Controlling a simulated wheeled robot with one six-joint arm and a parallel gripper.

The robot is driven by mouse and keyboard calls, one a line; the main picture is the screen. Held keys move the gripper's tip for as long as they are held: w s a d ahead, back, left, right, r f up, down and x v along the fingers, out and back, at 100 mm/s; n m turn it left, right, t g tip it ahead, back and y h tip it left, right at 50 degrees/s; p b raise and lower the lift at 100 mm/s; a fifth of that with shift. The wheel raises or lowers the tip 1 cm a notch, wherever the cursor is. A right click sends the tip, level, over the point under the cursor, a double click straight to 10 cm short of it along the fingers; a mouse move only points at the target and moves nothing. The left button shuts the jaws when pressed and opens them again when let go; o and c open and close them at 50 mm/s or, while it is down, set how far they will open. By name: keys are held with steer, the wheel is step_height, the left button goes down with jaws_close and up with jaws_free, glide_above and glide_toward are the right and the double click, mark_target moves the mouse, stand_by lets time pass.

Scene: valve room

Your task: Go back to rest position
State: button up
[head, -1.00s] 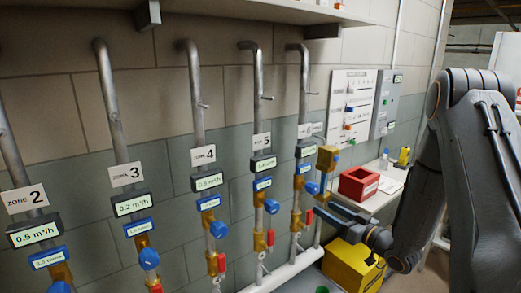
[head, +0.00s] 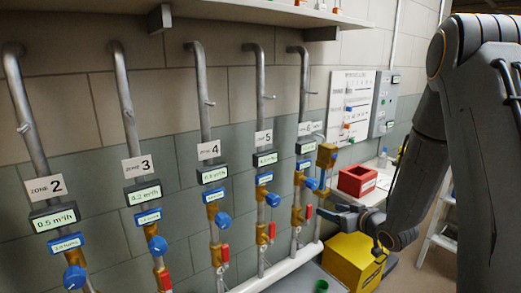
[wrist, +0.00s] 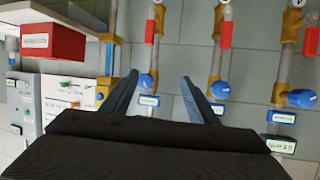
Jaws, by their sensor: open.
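My gripper (wrist: 160,95) is open in the wrist view, its two dark fingers spread wide with nothing between them. In the head view my gripper (head: 335,208) is at the lower right, in front of the last pipe of the row, and its fingertips are partly lost against the pipes. Whether it touches a pipe cannot be told there. My arm comes down from the right edge. The zone pipes carry blue knobs, such as the zone 4 knob (head: 223,220), and red levers, such as the zone 3 lever (head: 165,280).
A red box (head: 357,181) stands on a side shelf right of the pipes. A yellow box (head: 352,262) sits low beneath my gripper. A white board (head: 350,105) and grey panel (head: 384,105) hang on the wall. An overhead shelf (head: 230,18) runs above the pipes.

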steer(key=s+a+r+m+g+h, duration=0.1)
steer(key=s+g, duration=0.5)
steer(key=s, duration=0.9)
steer(key=s+a+r+m+g+h, duration=0.2)
steer(key=s+a+g+h, duration=0.2)
steer(key=s, duration=1.2)
steer(key=shift+r+m+g, duration=0.15)
steer(key=shift+m+g, duration=0.25)
steer(key=shift+g, duration=0.5)
